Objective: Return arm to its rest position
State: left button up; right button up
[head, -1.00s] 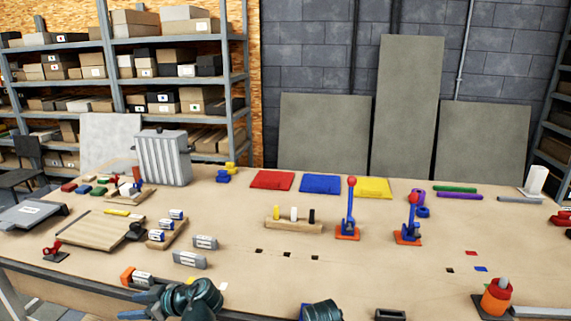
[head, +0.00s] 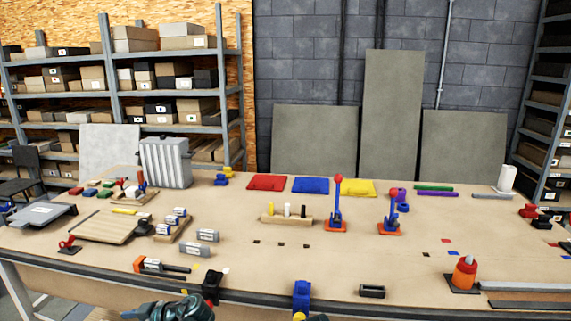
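My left arm shows at the bottom edge of the head view, below the table's front edge. Its gripper (head: 134,313) is small, dark and partly cut off, so I cannot tell whether its fingers are open or shut. It is apart from the orange and grey tool (head: 152,265), which lies on the table (head: 340,268) near the front edge. My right gripper is not in view.
A black clamp (head: 212,285) and a blue clamp (head: 301,294) sit at the front edge. Two upright blue levers with red knobs (head: 337,208) stand mid-table. The middle front is mostly clear.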

pick_arm(q)
jog(key=d+f+m+h, duration=0.4)
jog(key=d+f+m, duration=0.15)
jog(key=d, duration=0.45)
jog(key=d+f+m+h, duration=0.3)
jog(key=d+f+m, duration=0.25)
jog(key=d, duration=0.35)
jog(key=s+d+f+m+h, duration=0.1)
jog(key=d+m, duration=0.3)
jog(key=d, duration=0.4)
jog(key=s+d+f+m+g+h, duration=0.1)
jog(key=s+d+m+h, duration=0.3)
jog(key=d, duration=0.4)
jog(key=shift+s+d+f+m+g, duration=0.3)
jog(key=shift+s+d+m, duration=0.1)
jog(key=shift+m, duration=0.4)
